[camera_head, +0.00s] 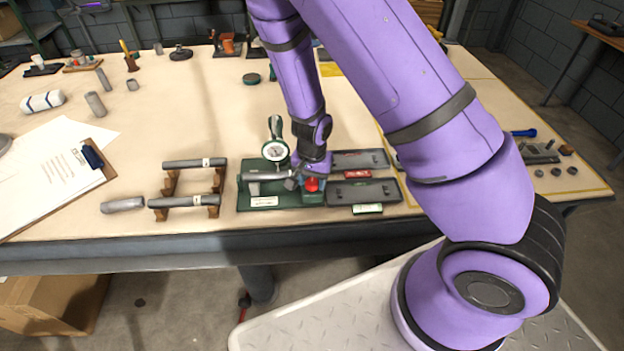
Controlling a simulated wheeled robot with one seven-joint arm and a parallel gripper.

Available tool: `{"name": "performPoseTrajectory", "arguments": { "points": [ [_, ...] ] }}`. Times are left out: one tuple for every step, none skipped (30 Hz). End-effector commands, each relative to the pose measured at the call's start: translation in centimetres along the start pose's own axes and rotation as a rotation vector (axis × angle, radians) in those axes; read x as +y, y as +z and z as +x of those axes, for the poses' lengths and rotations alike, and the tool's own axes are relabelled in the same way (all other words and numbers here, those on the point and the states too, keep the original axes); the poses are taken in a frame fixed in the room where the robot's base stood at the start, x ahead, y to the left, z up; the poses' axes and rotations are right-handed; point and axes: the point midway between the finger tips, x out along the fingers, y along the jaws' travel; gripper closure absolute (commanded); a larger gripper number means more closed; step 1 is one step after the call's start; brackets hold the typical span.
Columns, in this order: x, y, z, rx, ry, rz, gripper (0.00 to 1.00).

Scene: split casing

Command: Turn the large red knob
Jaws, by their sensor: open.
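The red knob (312,184) shows on the green fixture (264,202) near the front edge of the table, in the head view. The fixture also carries a grey cylinder and a round white dial gauge (275,150). My gripper (303,183) points down right at the knob, with its fingers close beside or around it. The gripper is open. My wrist hides part of the knob and the back of the fixture, and I cannot tell whether a finger touches the knob.
Two grey trays (362,193) with red and green labels sit right of the fixture. Grey cylinders on brown stands (186,202) stand to its left. A clipboard with papers (62,170) lies further left. The table middle behind the stands is mostly clear.

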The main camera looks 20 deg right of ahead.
Motion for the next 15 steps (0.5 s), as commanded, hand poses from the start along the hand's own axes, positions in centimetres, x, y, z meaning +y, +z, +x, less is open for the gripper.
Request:
{"name": "performPoseTrajectory", "arguments": {
  "points": [
    [0.0, 0.0, 0.1, 0.0, 0.0, 0.001, 0.5],
    [0.0, 0.0, 0.12, 0.0, 0.0, 0.001, 0.5],
    [-0.01, 0.0, 0.13, 0.0, 0.0, 0.001, 0.5],
    [-0.01, 0.0, 0.13, 0.0, 0.0, 0.001, 0.5],
    [-0.01, 0.0, 0.12, 0.0, 0.0, 0.001, 0.5],
    [-0.01, 0.0, 0.12, 0.0, 0.0, 0.001, 0.5],
    [-0.01, 0.01, 0.11, 0.0, 0.0, 0.001, 0.5],
    [-0.01, 0.0, 0.11, 0.0, 0.0, 0.001, 0.5],
    [-0.01, 0.0, 0.11, 0.0, 0.0, 0.001, 0.59],
    [-0.01, 0.0, 0.1, 0.0, 0.0, 0.001, 0.66],
    [-0.02, 0.0, 0.1, 0.0, 0.0, 0.0, 0.73],
    [-0.02, 0.0, 0.1, 0.0, 0.0, 0.0, 0.82],
    [-0.02, 0.0, 0.1, 0.0, 0.0, 0.0, 0.85],
    [-0.02, 0.0, 0.09, 0.0, 0.0, 0.0, 0.85],
    [-0.02, 0.0, 0.09, 0.0, 0.0, 0.001, 0.85]
  ]
}}
